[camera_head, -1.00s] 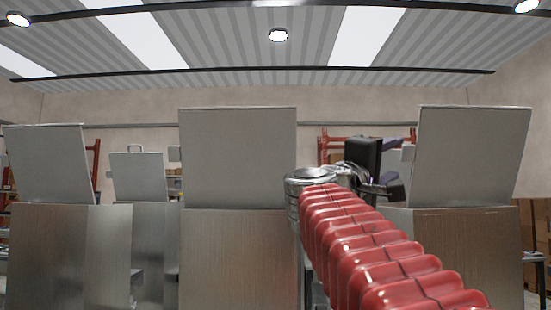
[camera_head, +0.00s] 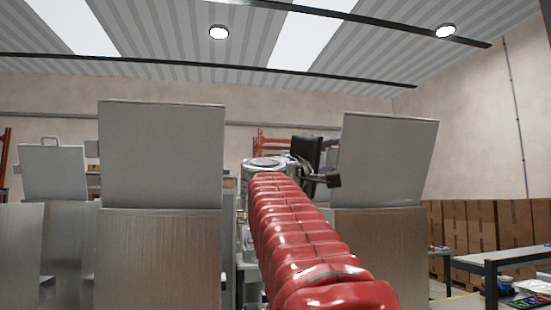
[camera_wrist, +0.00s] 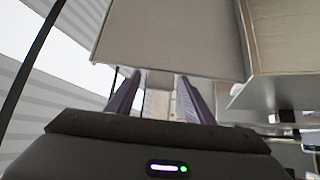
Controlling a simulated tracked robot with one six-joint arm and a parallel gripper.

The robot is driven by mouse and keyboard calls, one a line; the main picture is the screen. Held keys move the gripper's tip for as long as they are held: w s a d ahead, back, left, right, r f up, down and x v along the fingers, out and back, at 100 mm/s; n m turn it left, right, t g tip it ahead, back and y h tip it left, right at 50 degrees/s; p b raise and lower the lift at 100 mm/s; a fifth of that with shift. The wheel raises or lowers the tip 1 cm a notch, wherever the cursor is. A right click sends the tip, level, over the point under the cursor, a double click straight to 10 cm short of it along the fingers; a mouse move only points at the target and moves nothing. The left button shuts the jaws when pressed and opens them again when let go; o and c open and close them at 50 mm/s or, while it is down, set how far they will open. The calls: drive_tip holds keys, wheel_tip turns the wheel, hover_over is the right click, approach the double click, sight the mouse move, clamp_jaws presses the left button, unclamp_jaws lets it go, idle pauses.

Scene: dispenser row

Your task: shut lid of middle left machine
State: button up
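Several metal machines stand in the head view with lids raised. The nearest has an upright grey lid (camera_head: 162,155) over its brushed body (camera_head: 158,262), left of my arm. Another raised lid (camera_head: 385,160), tilted back, is right of my arm. A smaller raised lid (camera_head: 55,172) stands further back at left. I cannot tell for sure which is the middle left machine. My gripper (camera_wrist: 156,100) is open and empty, its purple fingers apart. A pale panel (camera_wrist: 170,40), apparently a lid, lies beyond and above the fingers. In the head view my gripper is between the two large lids, partly hidden.
Stacked brown boxes (camera_head: 475,230) line the right wall. A table (camera_head: 515,258) with small items stands at the lower right. An orange rack (camera_head: 280,142) is behind the machines. The two near machines leave a gap where my arm reaches.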

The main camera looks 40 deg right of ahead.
clamp_jaws()
idle(0.4)
